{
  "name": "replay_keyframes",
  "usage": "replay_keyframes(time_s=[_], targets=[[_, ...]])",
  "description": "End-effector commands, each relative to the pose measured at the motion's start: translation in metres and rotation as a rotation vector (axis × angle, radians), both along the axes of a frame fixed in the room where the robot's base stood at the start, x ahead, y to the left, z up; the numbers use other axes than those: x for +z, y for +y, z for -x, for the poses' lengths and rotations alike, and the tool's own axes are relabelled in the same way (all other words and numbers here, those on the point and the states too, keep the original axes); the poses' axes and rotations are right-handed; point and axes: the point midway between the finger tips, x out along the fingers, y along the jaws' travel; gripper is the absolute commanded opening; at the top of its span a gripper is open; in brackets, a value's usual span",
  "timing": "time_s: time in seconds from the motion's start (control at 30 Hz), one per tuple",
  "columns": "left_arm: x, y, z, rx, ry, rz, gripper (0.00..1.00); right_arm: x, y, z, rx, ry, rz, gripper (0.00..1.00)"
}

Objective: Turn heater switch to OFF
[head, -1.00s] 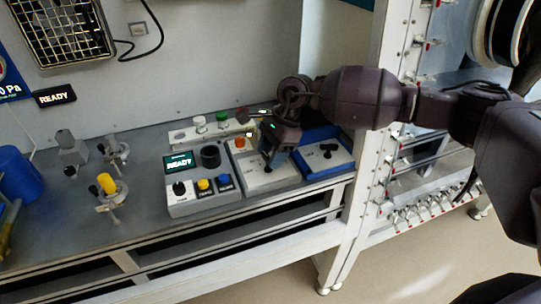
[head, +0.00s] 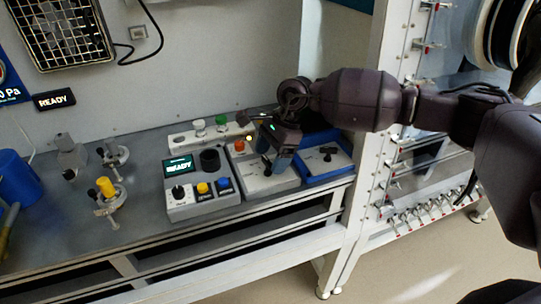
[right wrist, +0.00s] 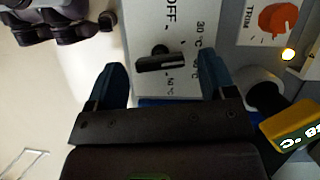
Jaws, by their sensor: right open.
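The heater switch is a black rotary knob (right wrist: 162,60) on a pale plate (right wrist: 150,20) marked OFF and with temperature labels. In the right wrist view its bar lies nearly sideways, its right end toward the temperature labels and not at OFF. My right gripper (right wrist: 162,82) is open, with one blue-tipped finger on each side of the knob in the picture. Nothing is between the fingers except the view of the knob; contact cannot be told. In the head view the right gripper (head: 270,160) hangs over the grey control box (head: 258,188) and partly hides it. My left gripper is not in view.
An orange TRIM knob (right wrist: 278,18) and a lit lamp (right wrist: 288,54) are close to the right finger. A yellow temperature tag (right wrist: 290,128) is lower right. A READY control box (head: 190,208) stands left, a blue-rimmed tray (head: 335,174) right. A shelf rack (head: 385,150) stands further right.

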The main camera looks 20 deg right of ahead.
Motion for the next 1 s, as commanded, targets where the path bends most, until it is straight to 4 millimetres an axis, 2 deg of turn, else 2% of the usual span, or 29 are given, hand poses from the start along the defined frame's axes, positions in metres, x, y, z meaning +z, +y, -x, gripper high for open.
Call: replay_keyframes(time_s=[0.17, 0.4, 0.6, 0.8, 1.0], targets=[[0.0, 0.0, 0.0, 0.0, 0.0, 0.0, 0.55, 0.021, -0.009, -0.002, -0.002, -0.004, 0.001, 0.77], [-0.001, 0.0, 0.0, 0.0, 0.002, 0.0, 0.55, 0.063, -0.026, -0.005, -0.002, -0.004, 0.0, 0.77], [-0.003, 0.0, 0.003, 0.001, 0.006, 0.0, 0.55, 0.087, -0.035, -0.007, 0.0, -0.003, 0.0, 0.77], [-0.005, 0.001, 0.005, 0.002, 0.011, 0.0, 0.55, 0.097, -0.04, -0.007, 0.001, -0.001, 0.001, 0.77], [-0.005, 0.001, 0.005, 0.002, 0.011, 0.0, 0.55, 0.098, -0.04, -0.007, 0.001, -0.001, 0.0, 0.77]])
